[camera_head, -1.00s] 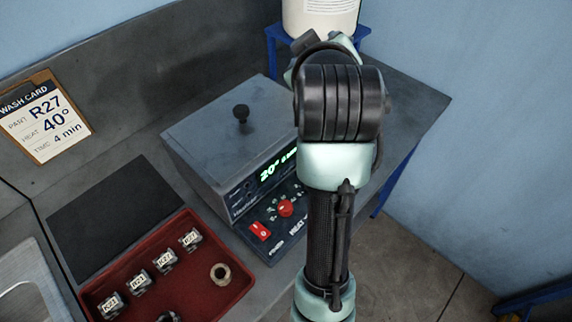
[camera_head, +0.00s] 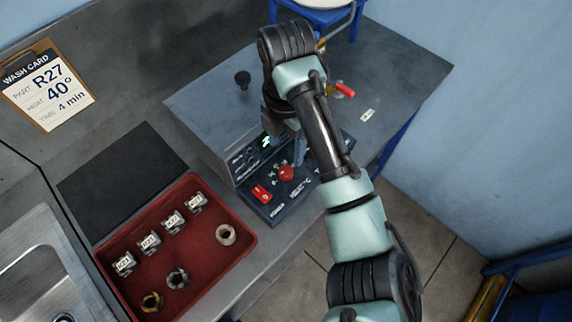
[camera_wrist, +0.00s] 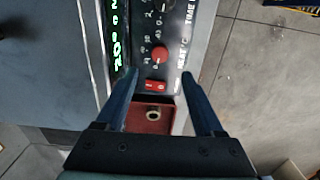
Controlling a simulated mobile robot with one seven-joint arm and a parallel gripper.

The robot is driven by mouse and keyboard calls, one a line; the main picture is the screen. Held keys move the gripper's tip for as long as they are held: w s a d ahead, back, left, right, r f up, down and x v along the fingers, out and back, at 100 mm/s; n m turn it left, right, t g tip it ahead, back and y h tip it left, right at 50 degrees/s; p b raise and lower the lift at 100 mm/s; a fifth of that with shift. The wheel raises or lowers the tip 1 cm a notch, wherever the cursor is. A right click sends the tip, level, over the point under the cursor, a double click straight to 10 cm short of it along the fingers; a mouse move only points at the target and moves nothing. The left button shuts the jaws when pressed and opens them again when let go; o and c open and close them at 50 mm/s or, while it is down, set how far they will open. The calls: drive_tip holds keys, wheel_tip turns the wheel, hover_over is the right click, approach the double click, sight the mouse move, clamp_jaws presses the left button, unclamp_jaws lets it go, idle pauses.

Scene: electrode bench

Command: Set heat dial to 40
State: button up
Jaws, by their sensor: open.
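The grey heater box (camera_head: 205,110) stands on the bench with a sloped control panel at its front. The red heat dial (camera_head: 286,173) is on that panel, right of the red power switch (camera_head: 262,193). In the wrist view the heat dial (camera_wrist: 159,54) lies ahead of and between the fingers, with the red switch (camera_wrist: 157,86) nearer. My gripper (camera_wrist: 161,76) is open and empty, above the panel. In the head view my arm hides part of the panel and display, and the reading is not legible. The wash card (camera_head: 50,88) reads R27, 40°, 4 min.
A dark red tray (camera_head: 190,268) with several labelled metal parts and loose rings sits in front of the box. A black mat (camera_head: 120,180) and a metal sink (camera_head: 35,270) lie to the left. Bench space at the right is mostly clear.

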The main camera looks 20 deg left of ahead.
sight(286, 170)
wheel_tip(286, 170, down, 9)
drive_tip(key=shift+f+p, duration=0.2)
drive_tip(key=shift+p, duration=0.45)
clamp_jaws()
